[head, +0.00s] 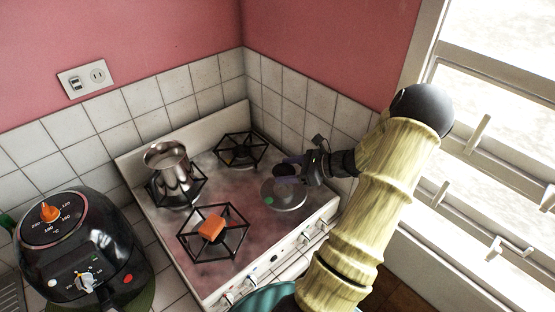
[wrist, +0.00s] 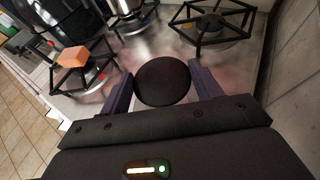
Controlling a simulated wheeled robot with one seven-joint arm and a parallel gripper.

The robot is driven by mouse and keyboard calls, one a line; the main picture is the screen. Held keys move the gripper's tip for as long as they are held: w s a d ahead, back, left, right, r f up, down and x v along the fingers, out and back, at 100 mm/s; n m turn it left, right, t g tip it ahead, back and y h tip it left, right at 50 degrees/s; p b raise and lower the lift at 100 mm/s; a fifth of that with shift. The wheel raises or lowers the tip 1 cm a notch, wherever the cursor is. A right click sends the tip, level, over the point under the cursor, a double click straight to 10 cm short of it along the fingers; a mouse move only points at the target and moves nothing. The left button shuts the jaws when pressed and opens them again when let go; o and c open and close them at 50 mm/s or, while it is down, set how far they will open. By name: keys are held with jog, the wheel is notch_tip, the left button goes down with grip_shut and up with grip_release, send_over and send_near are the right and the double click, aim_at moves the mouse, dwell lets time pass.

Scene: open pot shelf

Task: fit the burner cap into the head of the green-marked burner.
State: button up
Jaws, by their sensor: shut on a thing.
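The black round burner cap (wrist: 163,82) sits between the two fingers of my gripper (wrist: 164,76) in the wrist view. In the head view my gripper (head: 287,170) is shut on the cap (head: 283,171), above the back part of a bare grey burner (head: 287,197) at the right of the stove. A small green mark shows at that burner's left side. The cap looks raised above the burner head; the exact gap cannot be told. In the wrist view the cap and gripper hide this burner.
The stove (head: 192,248) also carries a steel pot (head: 168,167) on the back-left grate, an orange block (head: 212,228) on the front-left grate and an empty back-right grate (head: 241,150). A black air fryer (head: 80,250) stands left. Tiled walls close off the back and right.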

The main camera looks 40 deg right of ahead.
dwell(0.3)
notch_tip(320, 180, down, 4)
jog(key=b, duration=0.3)
jog(key=shift+f+b, duration=0.1)
jog(key=shift+b, duration=0.3)
jog(key=shift+f+b, duration=0.5)
jog(key=shift+f, duration=0.45)
jog(key=shift+f, duration=0.6)
dwell(1.4)
jog(key=o, duration=1.1)
jog(key=shift+r, duration=0.1)
notch_tip(320, 180, up, 10)
jog(key=shift+f+b, duration=0.1)
jog(key=shift+b, duration=0.8)
